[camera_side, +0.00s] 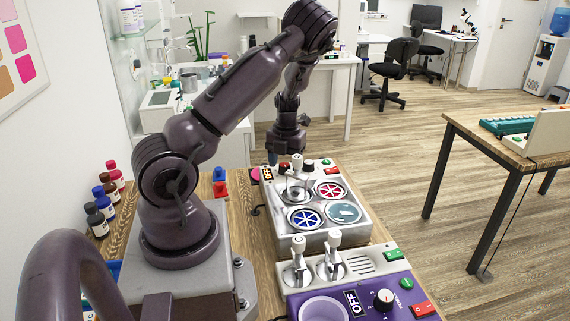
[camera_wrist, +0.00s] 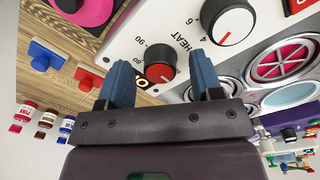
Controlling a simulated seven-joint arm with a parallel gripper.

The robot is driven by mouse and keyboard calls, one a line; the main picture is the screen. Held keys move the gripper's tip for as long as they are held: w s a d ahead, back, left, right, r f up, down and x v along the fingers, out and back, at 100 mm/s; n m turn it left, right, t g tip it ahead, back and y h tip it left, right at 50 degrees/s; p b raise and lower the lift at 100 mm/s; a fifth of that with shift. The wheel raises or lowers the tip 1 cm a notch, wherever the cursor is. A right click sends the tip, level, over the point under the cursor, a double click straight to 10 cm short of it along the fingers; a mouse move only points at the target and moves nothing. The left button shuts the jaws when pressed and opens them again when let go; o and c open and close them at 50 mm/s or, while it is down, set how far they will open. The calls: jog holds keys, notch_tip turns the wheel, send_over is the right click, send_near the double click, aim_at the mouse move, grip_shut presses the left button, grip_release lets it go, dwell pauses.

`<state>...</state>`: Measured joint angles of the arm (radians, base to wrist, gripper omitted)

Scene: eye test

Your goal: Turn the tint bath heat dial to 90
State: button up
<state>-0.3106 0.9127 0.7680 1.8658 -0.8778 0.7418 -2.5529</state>
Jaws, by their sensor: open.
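The heat dial, a black knob with a red cap (camera_wrist: 160,73), sits on a white panel in the wrist view. A HEAT label and printed numbers, including 80 and 90, are beside it. Its exact setting is too small to read. In the side view the red-capped knob (camera_side: 284,167) is at the back of the bath unit (camera_side: 284,236). My gripper (camera_wrist: 161,62) is open, with one blue finger on each side of the dial as seen from the wrist. In the side view my gripper (camera_side: 284,158) is just above the dial. I cannot tell whether the fingers touch it.
A larger white knob with a red line (camera_wrist: 227,22) is close to the right finger. Blue (camera_wrist: 46,56) and red (camera_wrist: 84,79) pieces lie on the wood. Bottles (camera_side: 105,205) stand at the left.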

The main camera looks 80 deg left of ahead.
jog(key=shift+f, duration=0.35)
jog(key=c, duration=0.9)
jog(key=shift+c, duration=0.2)
